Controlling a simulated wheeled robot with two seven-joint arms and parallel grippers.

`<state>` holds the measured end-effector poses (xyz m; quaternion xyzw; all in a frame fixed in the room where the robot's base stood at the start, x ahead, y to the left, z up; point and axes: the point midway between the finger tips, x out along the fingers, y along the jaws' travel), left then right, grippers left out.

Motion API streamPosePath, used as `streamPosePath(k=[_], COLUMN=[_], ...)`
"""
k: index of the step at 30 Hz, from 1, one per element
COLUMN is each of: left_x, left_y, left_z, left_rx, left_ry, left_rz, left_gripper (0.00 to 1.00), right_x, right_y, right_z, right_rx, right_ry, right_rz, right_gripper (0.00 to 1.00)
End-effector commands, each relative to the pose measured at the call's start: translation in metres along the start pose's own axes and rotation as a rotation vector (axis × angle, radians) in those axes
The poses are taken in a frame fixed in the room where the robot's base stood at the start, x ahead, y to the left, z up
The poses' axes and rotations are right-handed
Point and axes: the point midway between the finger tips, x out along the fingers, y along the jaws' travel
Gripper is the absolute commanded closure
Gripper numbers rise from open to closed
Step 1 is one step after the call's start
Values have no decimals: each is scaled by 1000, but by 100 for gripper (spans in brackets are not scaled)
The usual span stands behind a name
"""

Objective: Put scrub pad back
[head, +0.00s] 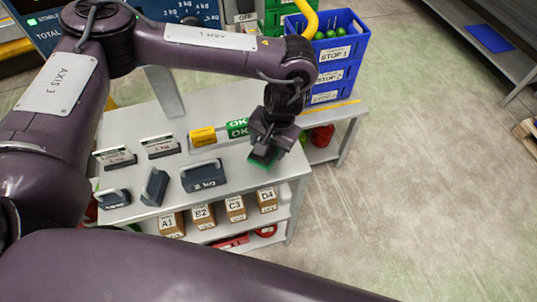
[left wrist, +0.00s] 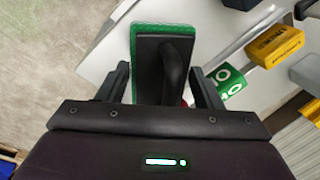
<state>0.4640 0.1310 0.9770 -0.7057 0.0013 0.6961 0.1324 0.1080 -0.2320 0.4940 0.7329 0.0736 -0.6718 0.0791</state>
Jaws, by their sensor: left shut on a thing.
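The scrub pad is a green rectangular pad with a black back and a black handle; it fills the top middle of the left wrist view (left wrist: 146,45). In the head view its green edge (head: 262,161) shows below my left gripper (head: 270,142). My left gripper is shut on the pad's handle, with one finger on each side in the left wrist view (left wrist: 165,85). The pad is over the right part of the grey table top (head: 225,160), near its edge. I cannot tell whether it touches the surface. My right gripper is out of view.
A dark 2 kg weight (head: 202,176) and other weights are to the left. Blue STOP bins (head: 335,75) stand at back right. Open floor lies right.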

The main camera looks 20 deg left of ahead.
Motion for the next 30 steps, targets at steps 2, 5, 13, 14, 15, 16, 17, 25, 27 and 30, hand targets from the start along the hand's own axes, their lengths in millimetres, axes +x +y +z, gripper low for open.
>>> streamPosePath(k=[2,5,13,14,15,16,17,25,27,30], left_x=[10,16,51,52,53,53,53,55,55,55], left_y=[3,4,10,11,11,11,10,11,11,11], left_z=[0,0,0,0,0,-1,-1,0,-1,-1], left_rx=[0,0,0,0,1,1,1,1,1,1], left_ry=[-1,0,-1,0,1,2,2,1,2,1], left_rz=[3,2,2,2,1,1,1,1,0,0], left_gripper=[59,59,59,59,59,59,59,59,35,22], right_x=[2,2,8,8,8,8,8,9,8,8], right_y=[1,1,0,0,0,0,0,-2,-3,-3], right_z=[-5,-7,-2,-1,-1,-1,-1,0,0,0], right_rx=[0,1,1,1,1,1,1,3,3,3], right_ry=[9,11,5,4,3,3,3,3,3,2], right_rz=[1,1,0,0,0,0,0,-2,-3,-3], right_gripper=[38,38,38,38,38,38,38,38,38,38])
